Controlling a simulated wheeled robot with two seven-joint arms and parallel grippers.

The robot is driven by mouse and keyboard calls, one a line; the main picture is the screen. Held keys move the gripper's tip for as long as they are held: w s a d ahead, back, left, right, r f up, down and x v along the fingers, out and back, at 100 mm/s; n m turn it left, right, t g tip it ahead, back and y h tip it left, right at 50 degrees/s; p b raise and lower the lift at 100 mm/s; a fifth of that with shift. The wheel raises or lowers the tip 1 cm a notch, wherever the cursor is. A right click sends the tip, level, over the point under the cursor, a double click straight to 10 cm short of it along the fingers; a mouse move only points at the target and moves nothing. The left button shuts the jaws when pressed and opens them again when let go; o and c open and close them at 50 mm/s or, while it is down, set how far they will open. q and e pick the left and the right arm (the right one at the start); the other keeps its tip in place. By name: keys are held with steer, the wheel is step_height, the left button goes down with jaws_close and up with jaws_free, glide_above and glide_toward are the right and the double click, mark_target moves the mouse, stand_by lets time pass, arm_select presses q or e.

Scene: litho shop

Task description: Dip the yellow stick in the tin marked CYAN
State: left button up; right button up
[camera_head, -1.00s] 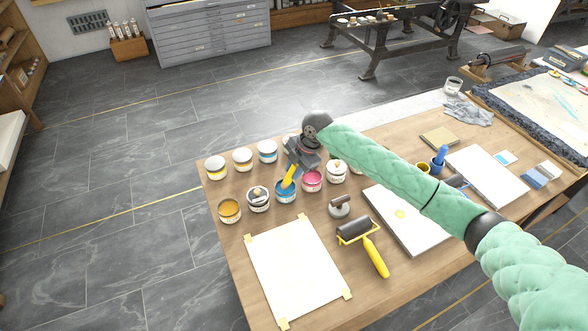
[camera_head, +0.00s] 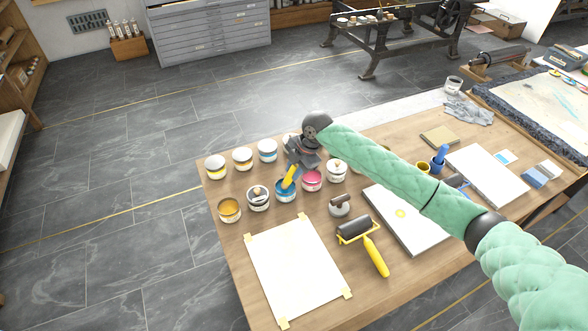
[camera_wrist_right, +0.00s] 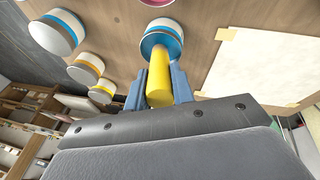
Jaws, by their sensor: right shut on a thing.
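My right gripper (camera_head: 292,172) is shut on the yellow stick (camera_head: 289,178), which is tilted with its lower end down. The stick's lower end is at the mouth of an open tin of blue ink (camera_head: 286,196); how deep it goes I cannot tell. The tin's label is too small to read. In the right wrist view the stick (camera_wrist_right: 160,80) sits between the blue fingers of the gripper (camera_wrist_right: 159,88), and its far end overlaps the blue inside of the tin (camera_wrist_right: 162,26). My left gripper is not in view.
An open yellow tin (camera_head: 229,211), a grey-topped tin (camera_head: 258,201) and a magenta tin (camera_head: 312,183) stand close by. Lidded tins (camera_head: 242,160) stand behind. A taped paper sheet (camera_head: 297,270), a small knobbed tool (camera_head: 340,208) and a roller (camera_head: 355,230) lie in front.

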steer(key=shift+f, duration=0.3)
steer(key=shift+f, duration=0.1)
stand_by(1.7)
steer(key=shift+r+p, duration=2.55)
steer(key=shift+r, duration=1.05)
